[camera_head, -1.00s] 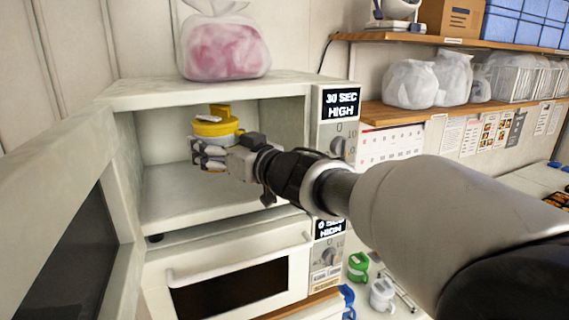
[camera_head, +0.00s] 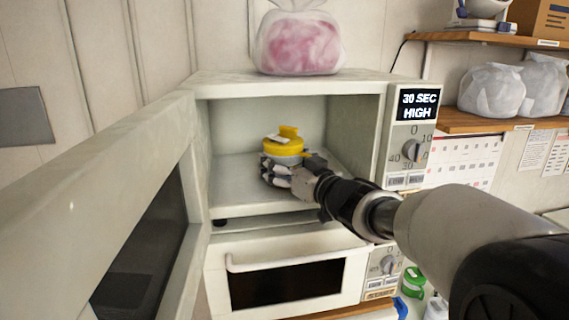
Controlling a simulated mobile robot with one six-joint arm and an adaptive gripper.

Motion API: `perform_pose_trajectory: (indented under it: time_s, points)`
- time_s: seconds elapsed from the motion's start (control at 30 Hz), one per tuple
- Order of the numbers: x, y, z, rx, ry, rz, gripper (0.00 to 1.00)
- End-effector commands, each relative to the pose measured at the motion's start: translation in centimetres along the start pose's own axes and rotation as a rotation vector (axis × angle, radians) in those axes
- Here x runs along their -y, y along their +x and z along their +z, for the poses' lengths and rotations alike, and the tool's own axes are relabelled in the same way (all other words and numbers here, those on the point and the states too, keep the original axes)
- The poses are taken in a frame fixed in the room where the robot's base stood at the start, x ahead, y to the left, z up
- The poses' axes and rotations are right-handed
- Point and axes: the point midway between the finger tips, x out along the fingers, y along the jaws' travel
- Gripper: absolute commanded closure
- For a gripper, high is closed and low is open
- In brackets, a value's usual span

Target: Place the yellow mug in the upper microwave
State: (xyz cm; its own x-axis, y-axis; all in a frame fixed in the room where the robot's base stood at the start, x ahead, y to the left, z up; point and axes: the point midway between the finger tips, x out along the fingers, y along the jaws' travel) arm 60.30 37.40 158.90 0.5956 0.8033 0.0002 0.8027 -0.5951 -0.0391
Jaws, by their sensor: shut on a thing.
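My gripper (camera_head: 282,172) is shut on the mug's lower part, reaching in from the right through the opening. The mug is upright, low over the cavity floor (camera_head: 230,190). My fingers hide its base, so I cannot tell whether it touches the floor.
A lower microwave (camera_head: 300,255) with a white handle sits below, its door shut. A bag with pink contents (camera_head: 298,42) rests on top. The control panel (camera_head: 412,135) borders the opening on the right.

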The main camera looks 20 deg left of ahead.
Motion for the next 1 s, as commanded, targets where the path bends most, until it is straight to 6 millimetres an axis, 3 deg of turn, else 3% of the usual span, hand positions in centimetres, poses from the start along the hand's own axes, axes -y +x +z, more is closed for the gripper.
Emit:
perform_pose_trajectory:
  time_s: [0.27,0.3,0.5,0.57,1.0]
  points:
    - [0.01,-0.01,0.31,-0.003,0.000,-0.001,0.70]
    - [-0.02,-0.01,0.45,0.001,0.001,0.000,0.25]
    - [-0.02,-0.01,0.41,0.001,0.001,0.000,0.12]
    - [-0.02,-0.01,0.41,0.001,0.001,0.000,0.08]
    - [0.01,-0.01,-0.15,0.000,0.000,0.000,0.07]
